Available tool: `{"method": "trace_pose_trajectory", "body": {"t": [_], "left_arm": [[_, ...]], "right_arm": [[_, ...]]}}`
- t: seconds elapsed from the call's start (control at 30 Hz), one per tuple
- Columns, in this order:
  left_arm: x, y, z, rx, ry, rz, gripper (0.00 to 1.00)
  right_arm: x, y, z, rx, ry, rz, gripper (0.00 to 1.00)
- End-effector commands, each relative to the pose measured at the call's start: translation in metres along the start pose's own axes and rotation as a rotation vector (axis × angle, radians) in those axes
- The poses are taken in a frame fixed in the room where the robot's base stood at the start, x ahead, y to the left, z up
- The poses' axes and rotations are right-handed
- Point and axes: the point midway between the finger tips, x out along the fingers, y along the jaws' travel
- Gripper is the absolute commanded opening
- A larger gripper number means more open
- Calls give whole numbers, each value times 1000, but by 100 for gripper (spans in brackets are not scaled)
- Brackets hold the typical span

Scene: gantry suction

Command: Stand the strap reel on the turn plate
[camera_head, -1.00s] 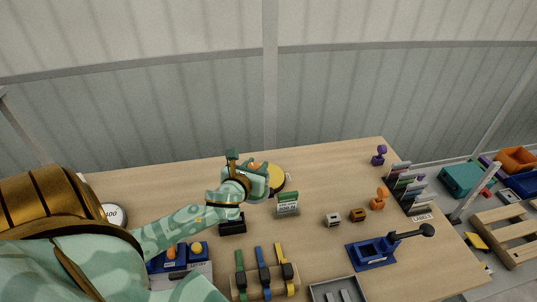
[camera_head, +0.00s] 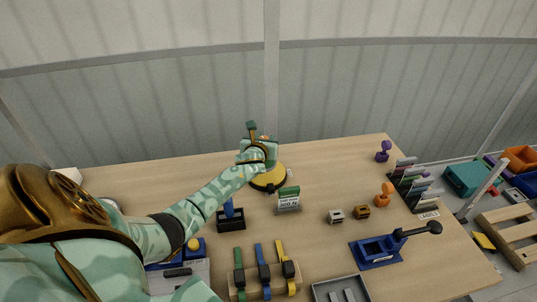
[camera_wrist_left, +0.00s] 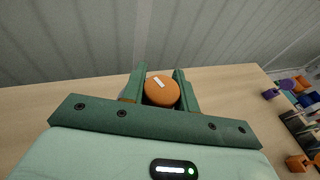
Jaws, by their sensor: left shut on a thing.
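The strap reel, an orange round piece with a pale mark on top, is between the fingers of my left gripper (camera_head: 262,138). It shows best in the left wrist view (camera_wrist_left: 162,94), with a green finger on each side of it; only a bit of orange shows in the head view. The gripper is shut on it. The turn plate, a yellow disc with a dark edge (camera_head: 269,182), is on the table just below the gripper and partly hidden by it. I cannot tell whether the reel touches the plate. My right gripper is not in view.
A green and white sign (camera_head: 289,201) stands just right of the plate. A black holder with a blue item (camera_head: 231,218) is under my forearm. Watch-like straps on a stand (camera_head: 264,279) and a blue lever device (camera_head: 377,250) are nearer. The table's back right is mostly clear.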

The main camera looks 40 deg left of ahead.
Motion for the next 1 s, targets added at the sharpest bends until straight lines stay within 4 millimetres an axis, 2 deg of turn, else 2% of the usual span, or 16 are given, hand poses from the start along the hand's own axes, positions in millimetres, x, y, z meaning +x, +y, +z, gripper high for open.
{"method": "trace_pose_trajectory", "body": {"t": [0.03, 0.27, 0.4, 0.47, 0.8, 0.83, 0.9, 1.0], "left_arm": [[6, -2, -5, -3, -2, 0, 0], [19, -7, -13, -1, -3, 0, 0], [26, -7, -37, -3, 0, 0, 0], [27, -8, -42, -1, 0, -1, 0], [27, -7, -42, 0, -3, -1, 0], [27, -7, -43, 1, 0, 0, 35], [26, -7, -43, 0, 0, 0, 51], [26, -7, -43, 0, 0, 0, 51]], "right_arm": [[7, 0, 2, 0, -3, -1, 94], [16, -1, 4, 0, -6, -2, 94], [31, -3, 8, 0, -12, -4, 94], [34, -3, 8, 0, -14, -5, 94], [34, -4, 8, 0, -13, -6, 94], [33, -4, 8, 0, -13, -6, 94], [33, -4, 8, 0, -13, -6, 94], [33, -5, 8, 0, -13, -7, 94]]}}
